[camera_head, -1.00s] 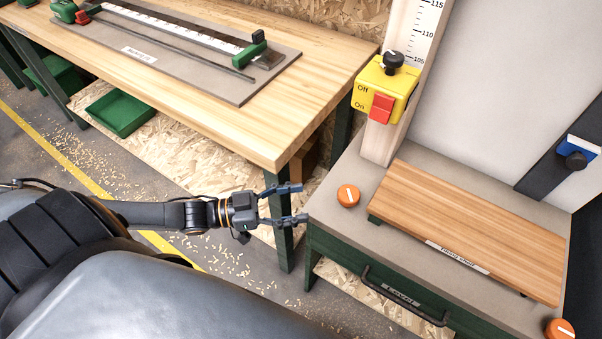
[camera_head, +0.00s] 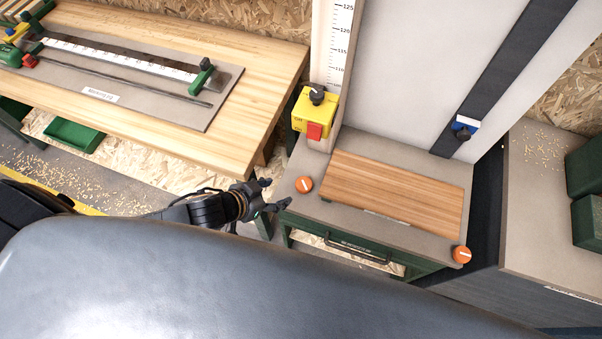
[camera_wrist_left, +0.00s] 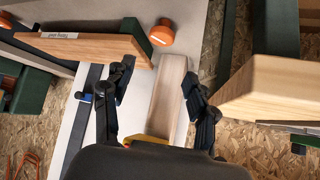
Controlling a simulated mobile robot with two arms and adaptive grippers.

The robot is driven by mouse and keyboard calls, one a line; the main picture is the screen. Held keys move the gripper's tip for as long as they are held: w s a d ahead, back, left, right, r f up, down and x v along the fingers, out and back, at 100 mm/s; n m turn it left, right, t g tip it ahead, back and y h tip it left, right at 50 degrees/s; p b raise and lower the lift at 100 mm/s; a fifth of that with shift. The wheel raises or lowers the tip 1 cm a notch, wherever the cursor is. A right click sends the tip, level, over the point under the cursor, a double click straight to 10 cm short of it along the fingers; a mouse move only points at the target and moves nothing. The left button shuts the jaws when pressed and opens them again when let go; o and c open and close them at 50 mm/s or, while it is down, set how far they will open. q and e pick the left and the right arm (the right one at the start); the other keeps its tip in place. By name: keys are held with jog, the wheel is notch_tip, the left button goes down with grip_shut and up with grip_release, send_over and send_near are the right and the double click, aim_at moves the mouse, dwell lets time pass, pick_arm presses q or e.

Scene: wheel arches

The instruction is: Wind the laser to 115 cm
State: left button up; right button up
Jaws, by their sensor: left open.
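A yellow box (camera_head: 314,116) with a red On/Off switch (camera_head: 315,131) and a black knob (camera_head: 317,95) is mounted on an upright post. The post carries a white scale (camera_head: 341,47); marks from 105 to 125 are legible above the box. I cannot tell whether this box is the laser. My left gripper (camera_head: 275,194) is open and empty, below and left of the box, apart from it. In the left wrist view the pale post (camera_wrist_left: 168,95) shows between the open fingers, with a yellow edge (camera_wrist_left: 150,140) partly hidden by my gripper. My right gripper is out of view.
Orange dials (camera_head: 304,184) (camera_head: 461,254) flank a wooden shelf (camera_head: 390,194) on the grey stand. A blue block (camera_head: 465,123) with a black knob sits on a dark sloping rail. A wooden workbench (camera_head: 262,70) is at the left; a grey cabinet (camera_head: 530,200) is at the right.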

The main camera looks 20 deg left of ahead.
aim_at(304, 184)
pick_arm(q)
jog(key=p+x, duration=0.1)
jog(key=x, duration=1.2)
jog(key=shift+w+d+f, duration=0.1)
jog(key=shift+w+f, duration=0.15)
jog(key=shift+f, duration=0.05)
jog(key=c, duration=0.9)
